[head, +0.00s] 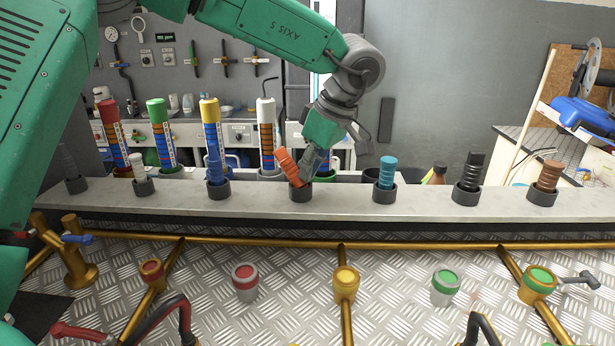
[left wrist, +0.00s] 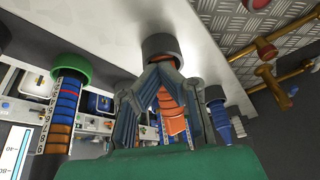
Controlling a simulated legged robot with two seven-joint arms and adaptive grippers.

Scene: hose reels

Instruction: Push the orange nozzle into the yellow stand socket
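The orange nozzle (head: 288,166) leans to the left in a dark grey cup (head: 300,194) on the metal shelf. My left gripper (head: 308,172) reaches down from the upper right to the nozzle's lower part. In the left wrist view, its fingers (left wrist: 163,68) converge on both sides of the orange nozzle (left wrist: 170,112), close to the cup's rim (left wrist: 160,44); they look shut on it. The yellow stand socket (head: 346,282) is on a brass pipe in front of the shelf, with nothing in it. My right gripper is not in view.
The shelf (head: 340,197) also carries a blue nozzle (head: 215,165), a teal nozzle (head: 387,172), a black one (head: 471,172) and a brown one (head: 549,175) in cups. Red (head: 245,277) and green (head: 445,283) sockets flank the yellow one. A brass rail (head: 400,243) runs below the shelf.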

